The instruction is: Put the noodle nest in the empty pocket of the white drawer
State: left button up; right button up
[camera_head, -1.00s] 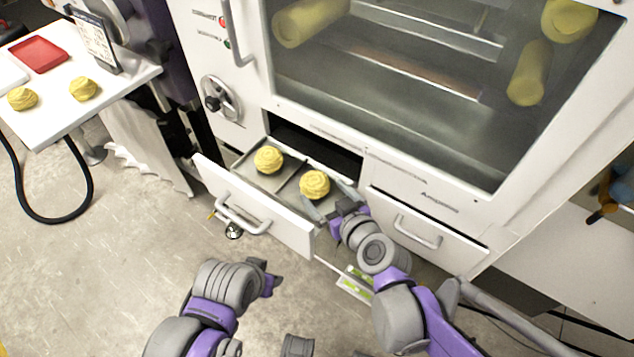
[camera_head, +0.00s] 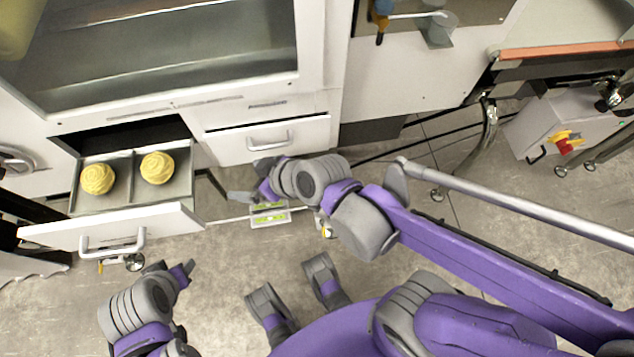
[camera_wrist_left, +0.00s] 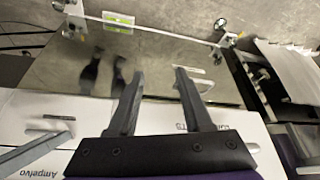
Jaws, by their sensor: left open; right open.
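The white drawer (camera_head: 118,225) stands pulled out below the cabinet at the left of the head view. Its metal inside has two pockets side by side. A yellow noodle nest (camera_head: 157,168) sits in the right pocket and another nest (camera_head: 97,179) sits in the left pocket. My right gripper (camera_head: 226,190) is open and empty, just right of the drawer and clear of both nests. My left gripper (camera_head: 178,270) is open, low in front of the drawer. Its two spread fingers show in the left wrist view (camera_wrist_left: 158,85) with nothing between them.
A shut white drawer (camera_head: 268,140) is right of the open one. A small green-marked level (camera_head: 270,213) lies low near the floor. A control box with a red and yellow knob (camera_head: 565,143) stands far right. Bare floor lies in front of the cabinet.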

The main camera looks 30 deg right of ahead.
jog(key=s+d+f+m+g+h, duration=0.1)
jog(key=s+d+f+m+h, duration=0.1)
jog(key=s+d, duration=0.2)
jog(key=s+d+f+m+g+h, duration=0.2)
jog(key=s+d, duration=0.3)
jog(key=d, duration=0.5)
jog(key=shift+m+h, duration=0.7)
jog(key=shift+h, duration=0.1)
jog(key=shift+s, duration=0.1)
